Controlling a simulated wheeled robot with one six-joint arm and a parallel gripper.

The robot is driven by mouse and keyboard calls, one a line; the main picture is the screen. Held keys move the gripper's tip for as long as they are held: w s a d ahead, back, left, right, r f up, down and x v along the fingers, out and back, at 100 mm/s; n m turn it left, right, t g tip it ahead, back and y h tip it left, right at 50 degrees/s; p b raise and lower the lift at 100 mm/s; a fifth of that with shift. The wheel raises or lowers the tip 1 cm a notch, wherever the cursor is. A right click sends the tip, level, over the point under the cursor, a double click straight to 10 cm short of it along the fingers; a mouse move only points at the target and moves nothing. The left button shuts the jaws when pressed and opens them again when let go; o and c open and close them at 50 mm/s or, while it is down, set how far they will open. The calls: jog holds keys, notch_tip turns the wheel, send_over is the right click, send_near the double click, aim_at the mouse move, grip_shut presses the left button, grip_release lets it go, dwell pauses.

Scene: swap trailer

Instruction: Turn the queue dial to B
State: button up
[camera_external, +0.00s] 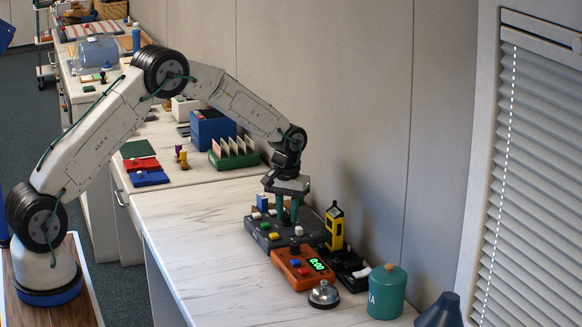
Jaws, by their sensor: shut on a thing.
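A dark grey panel (312,224) with several coloured buttons and knobs lies on the light counter by the wall. My gripper (286,214) points straight down over the back part of this panel, with its green fingers low and close together. It is shut on a small part at the panel's top, most likely the queue dial. The dial itself is hidden by the fingers, and its letters and pointer cannot be read at this size.
An orange timer (303,270) reading 0:00, a silver bell (323,294), a yellow and black device (335,228) and a teal canister (387,291) crowd the panel's right and front. A card rack (234,155) stands behind. The counter's left (190,230) is clear.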

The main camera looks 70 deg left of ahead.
jog(key=m, duration=0.4)
jog(key=shift+m, duration=0.3)
jog(key=m, duration=0.4)
dwell(0.5)
jog(key=o, duration=1)
